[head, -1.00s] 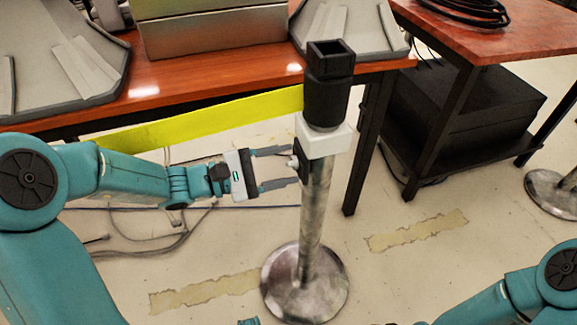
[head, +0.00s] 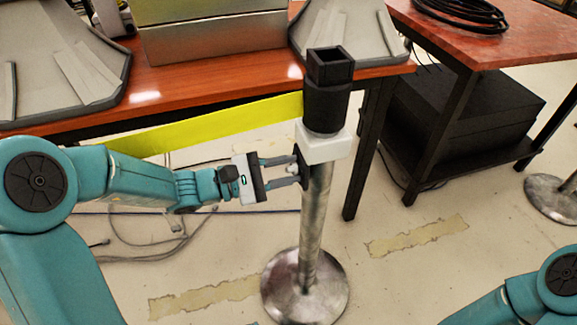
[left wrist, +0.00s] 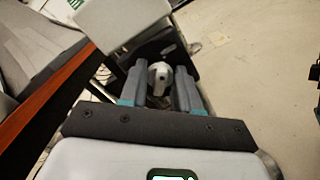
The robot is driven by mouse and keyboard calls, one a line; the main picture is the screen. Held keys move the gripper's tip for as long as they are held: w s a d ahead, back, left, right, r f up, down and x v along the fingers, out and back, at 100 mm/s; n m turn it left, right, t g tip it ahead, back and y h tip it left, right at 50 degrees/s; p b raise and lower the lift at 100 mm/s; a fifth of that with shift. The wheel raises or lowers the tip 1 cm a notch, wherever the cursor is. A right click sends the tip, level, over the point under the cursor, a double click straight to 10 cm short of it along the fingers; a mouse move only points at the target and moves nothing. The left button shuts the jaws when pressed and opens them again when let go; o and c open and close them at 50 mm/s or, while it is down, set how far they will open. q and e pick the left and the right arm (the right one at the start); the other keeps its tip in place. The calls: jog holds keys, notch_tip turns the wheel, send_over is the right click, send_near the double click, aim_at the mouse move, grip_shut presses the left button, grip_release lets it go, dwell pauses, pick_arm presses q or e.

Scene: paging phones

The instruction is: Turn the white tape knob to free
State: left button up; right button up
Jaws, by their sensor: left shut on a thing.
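The stanchion post (head: 314,215) stands upright in the head view, with a black top (head: 327,105) and a white collar (head: 323,149). A yellow tape (head: 205,125) runs left from its top. The small white knob (left wrist: 160,74) faces my left gripper on a dark plate below the collar. In the left wrist view it sits between the two fingers. My left gripper (head: 296,171) is shut on the knob, coming in from the left; its fingers largely hide the knob in the head view. My right arm (head: 520,295) shows at lower right; its gripper is out of view.
A red-brown table (head: 180,82) with grey trays and a metal box stands behind the tape. A second table (head: 520,40) with a coiled black cable is at right. Loose cables lie on the floor at left.

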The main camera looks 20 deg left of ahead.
pick_arm(q)
jog(key=shift+r+n+p, duration=0.15)
jog(key=shift+n+p, duration=0.45)
jog(key=n+p, duration=0.4)
jog(key=shift+p, duration=0.3)
jog(key=n+p, duration=0.8)
jog(key=p, duration=0.1)
jog(key=shift+s, duration=0.1)
jog(key=shift+f+n+p, duration=0.2)
jog(key=shift+n+p, duration=1.65)
jog(key=shift+n, duration=0.25)
jog(key=o, duration=1.1)
jog(key=shift+c, duration=0.2)
